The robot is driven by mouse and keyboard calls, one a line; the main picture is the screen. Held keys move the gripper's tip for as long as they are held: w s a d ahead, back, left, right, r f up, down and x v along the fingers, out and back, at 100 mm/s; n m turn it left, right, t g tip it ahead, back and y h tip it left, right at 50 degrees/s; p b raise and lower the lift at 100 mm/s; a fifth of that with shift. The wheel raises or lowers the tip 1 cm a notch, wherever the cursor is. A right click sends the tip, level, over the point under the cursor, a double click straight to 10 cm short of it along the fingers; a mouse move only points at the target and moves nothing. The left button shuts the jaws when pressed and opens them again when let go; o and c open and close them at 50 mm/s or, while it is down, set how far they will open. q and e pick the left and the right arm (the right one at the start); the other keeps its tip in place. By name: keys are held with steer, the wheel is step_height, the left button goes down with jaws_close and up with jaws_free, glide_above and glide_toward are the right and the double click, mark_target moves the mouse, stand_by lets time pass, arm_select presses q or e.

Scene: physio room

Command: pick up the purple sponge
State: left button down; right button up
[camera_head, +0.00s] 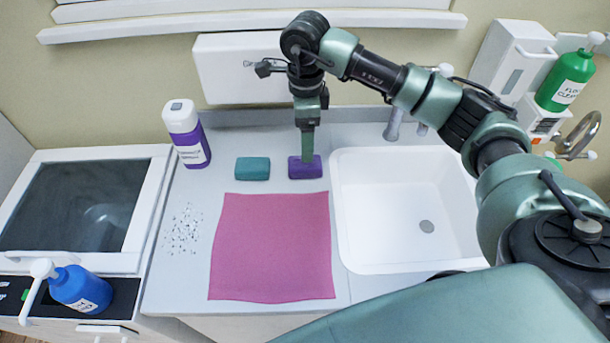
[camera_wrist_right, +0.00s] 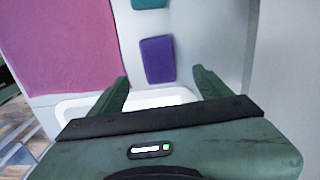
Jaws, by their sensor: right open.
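The purple sponge (camera_head: 305,170) lies on the grey counter just left of the sink, beside a teal sponge (camera_head: 252,168). My right gripper (camera_head: 308,150) points down at the purple sponge and covers part of its middle in the head view. In the right wrist view the purple sponge (camera_wrist_right: 158,60) shows ahead of the two spread fingers of the open gripper (camera_wrist_right: 160,82), with nothing held between them. Whether a finger touches the sponge cannot be told. My left gripper is not in view.
A pink cloth (camera_head: 270,245) lies flat in front of the sponges. The white sink (camera_head: 345,225) is to the right. A purple-and-white bottle (camera_head: 187,135) stands at the left. A white box (camera_head: 240,68) is on the wall behind.

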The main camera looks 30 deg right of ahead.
mark_target(305, 167)
steer(key=shift+f+b, duration=0.3)
steer(key=shift+f, duration=0.55)
step_height(305, 167, down, 7)
steer(key=p, duration=0.3)
steer(key=shift+s+a, duration=0.1)
steer(key=shift+f, duration=0.25)
steer(key=c, duration=1.4)
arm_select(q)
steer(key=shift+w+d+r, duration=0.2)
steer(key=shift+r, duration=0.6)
arm_select(e)
steer(key=shift+r, duration=0.15)
